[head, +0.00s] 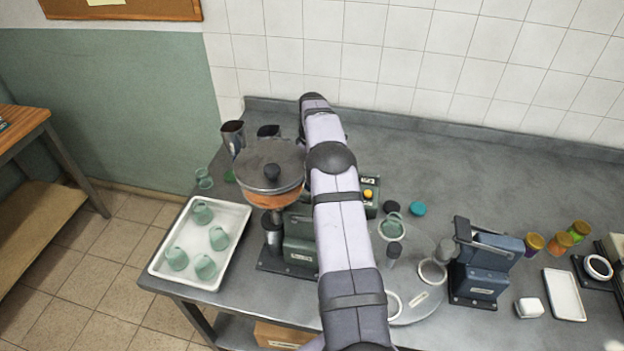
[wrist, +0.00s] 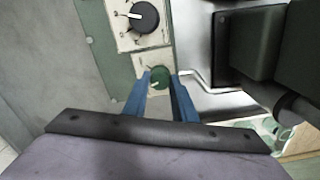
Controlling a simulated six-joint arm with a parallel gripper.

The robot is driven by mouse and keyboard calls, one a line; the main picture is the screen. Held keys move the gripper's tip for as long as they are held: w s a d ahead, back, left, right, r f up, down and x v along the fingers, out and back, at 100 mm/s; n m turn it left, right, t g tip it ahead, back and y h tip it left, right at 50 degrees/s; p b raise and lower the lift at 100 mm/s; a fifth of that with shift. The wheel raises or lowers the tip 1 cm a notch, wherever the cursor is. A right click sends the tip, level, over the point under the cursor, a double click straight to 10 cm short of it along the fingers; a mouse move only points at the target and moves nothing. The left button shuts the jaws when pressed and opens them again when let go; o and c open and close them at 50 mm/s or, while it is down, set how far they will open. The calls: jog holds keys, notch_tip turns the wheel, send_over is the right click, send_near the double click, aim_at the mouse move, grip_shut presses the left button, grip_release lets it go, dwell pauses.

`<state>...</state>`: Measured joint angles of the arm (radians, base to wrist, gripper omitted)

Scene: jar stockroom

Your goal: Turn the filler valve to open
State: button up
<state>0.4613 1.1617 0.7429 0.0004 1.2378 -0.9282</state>
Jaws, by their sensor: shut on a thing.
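The filler in the head view has a lidded hopper (head: 268,160) with orange contents above a green body (head: 300,250). My arm crosses in front of its right side and hides my gripper there. In the wrist view my gripper (wrist: 160,76) has its two blue fingers on either side of a small round green knob (wrist: 159,82) on a pale plate, and is shut on it. The knob carries a light pointer mark; its exact angle is hard to read. I take this knob to be the filler valve. A larger black knob (wrist: 145,17) with a white pointer sits just above it.
A white tray (head: 155,262) with several green jars stands left of the filler. Metal jugs (head: 233,137) stand behind it. Right of my arm are a control box with a yellow button (head: 368,194), a round turntable (head: 415,305) and a blue machine (head: 485,262). The back right counter is clear.

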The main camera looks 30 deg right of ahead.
jog(key=m, duration=0.6)
jog(key=shift+m, duration=0.3)
jog(key=m, duration=0.5)
jog(key=shift+r+b, duration=0.1)
jog(key=shift+b, duration=0.2)
jog(key=shift+m, duration=0.3)
jog(key=o, duration=1)
jog(key=shift+o, duration=0.2)
jog(key=shift+r+b, duration=1)
jog(key=shift+r, duration=2.65)
